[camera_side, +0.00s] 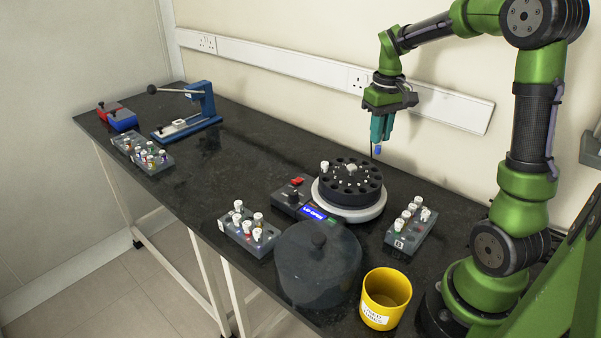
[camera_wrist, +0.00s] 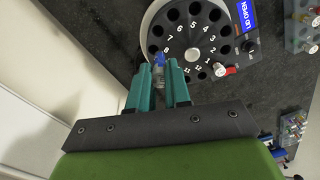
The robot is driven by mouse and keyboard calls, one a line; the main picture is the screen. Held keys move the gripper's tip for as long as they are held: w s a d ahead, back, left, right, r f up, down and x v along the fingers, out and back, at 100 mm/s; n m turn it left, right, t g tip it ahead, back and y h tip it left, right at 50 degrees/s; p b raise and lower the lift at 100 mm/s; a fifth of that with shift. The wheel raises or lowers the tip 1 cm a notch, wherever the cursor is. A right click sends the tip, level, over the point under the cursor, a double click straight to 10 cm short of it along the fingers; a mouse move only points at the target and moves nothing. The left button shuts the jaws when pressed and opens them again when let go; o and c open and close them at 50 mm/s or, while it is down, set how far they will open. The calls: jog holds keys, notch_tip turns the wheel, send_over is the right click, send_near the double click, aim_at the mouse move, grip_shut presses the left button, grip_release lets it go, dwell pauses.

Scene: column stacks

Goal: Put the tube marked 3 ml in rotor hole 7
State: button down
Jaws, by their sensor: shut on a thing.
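One white-capped tube (camera_wrist: 219,69) stands in a hole near numbers 1 and 12.
The centrifuge panel (camera_side: 314,214) reads LID OPEN. The grey domed lid (camera_side: 318,265) lies in front. Tube racks stand left (camera_side: 236,242) and right (camera_side: 400,243) of the rotor, another far left (camera_side: 128,153). A yellow bin (camera_side: 373,313) and a blue press (camera_side: 206,100) are also on the bench.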

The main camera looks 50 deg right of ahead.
jog(key=shift+n, duration=0.3)
jog(key=shift+s+a+f, duration=0.1)
jog(key=shift+s+f, duration=0.15)
jog(key=shift+f, duration=0.7)
jog(key=shift+s+a+f, duration=0.1)
jog(key=shift+s+f, duration=0.15)
jog(key=shift+f, duration=0.65)
jog(key=shift+s+a+f, duration=0.1)
jog(key=shift+s+f, duration=0.15)
jog(key=shift+f, duration=0.7)
jog(key=shift+f, duration=0.75)
jog(key=shift+f, duration=1.1)
jog(key=c, duration=0.7)
grip_release()
jog(key=shift+r, duration=3)
